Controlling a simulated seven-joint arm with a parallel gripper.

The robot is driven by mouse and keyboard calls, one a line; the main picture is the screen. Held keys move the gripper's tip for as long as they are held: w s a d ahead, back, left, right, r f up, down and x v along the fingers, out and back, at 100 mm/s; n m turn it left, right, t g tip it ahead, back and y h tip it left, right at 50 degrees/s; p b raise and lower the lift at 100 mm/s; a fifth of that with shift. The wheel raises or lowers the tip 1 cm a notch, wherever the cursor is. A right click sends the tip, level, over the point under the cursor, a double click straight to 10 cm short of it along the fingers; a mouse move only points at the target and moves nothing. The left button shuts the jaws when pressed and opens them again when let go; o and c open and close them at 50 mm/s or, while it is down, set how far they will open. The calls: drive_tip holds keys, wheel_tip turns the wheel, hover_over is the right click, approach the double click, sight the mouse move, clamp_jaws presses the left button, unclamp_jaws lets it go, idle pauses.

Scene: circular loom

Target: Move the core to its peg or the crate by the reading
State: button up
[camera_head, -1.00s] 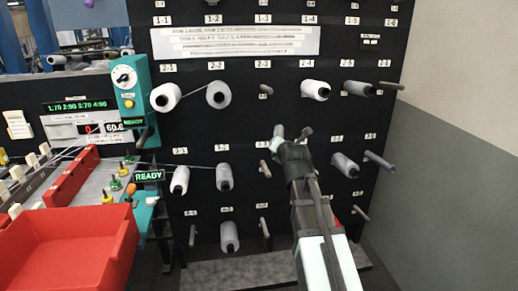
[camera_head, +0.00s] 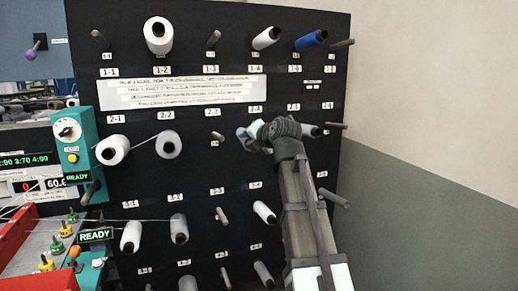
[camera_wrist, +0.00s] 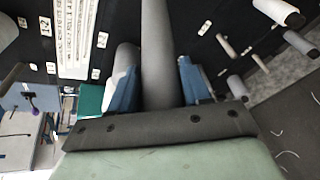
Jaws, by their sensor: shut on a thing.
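My gripper (camera_head: 262,131) is in front of the second peg row, right of the bare peg under 2-3 (camera_head: 217,138). It covers the spool place under 2-4. In the wrist view its blue fingers (camera_wrist: 157,85) are shut on a plain grey core (camera_wrist: 157,45), which sticks out ahead of them. The black peg board (camera_head: 190,200) carries labelled pegs. The red crate (camera_head: 14,235) is cut off at the left edge. A readout (camera_head: 40,185) shows "0" and "60.", cut off.
White and grey spools fill several pegs, including 1-2 (camera_head: 158,35) and 2-2 (camera_head: 168,144). A blue spool (camera_head: 311,39) is at the upper right. Bare pegs stick out at 1-1 (camera_head: 98,40) and 1-3 (camera_head: 213,38). A teal box (camera_head: 72,140) with a dial stands left.

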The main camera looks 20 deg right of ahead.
drive_tip(key=shift+w+a+f+g+y, duration=0.15)
drive_tip(key=shift+w+a+f+y, duration=0.55)
drive_tip(key=shift+w+a, duration=0.2)
drive_tip(key=shift+w+a+f+g+y, duration=0.15)
drive_tip(key=shift+w+a+f+y, duration=0.4)
drive_tip(key=shift+w+a+y, duration=0.25)
drive_tip(key=shift+w+f, duration=0.15)
drive_tip(key=shift+w, duration=1.2)
drive_tip(key=shift+w+f, duration=0.2)
drive_tip(key=shift+w, duration=0.95)
drive_tip(key=shift+w+f, duration=0.15)
drive_tip(key=shift+w, duration=1.2)
drive_tip(key=shift+w+f, duration=0.2)
drive_tip(key=shift+w, duration=0.95)
drive_tip(key=shift+w+f, duration=0.15)
drive_tip(key=shift+w, duration=1.1)
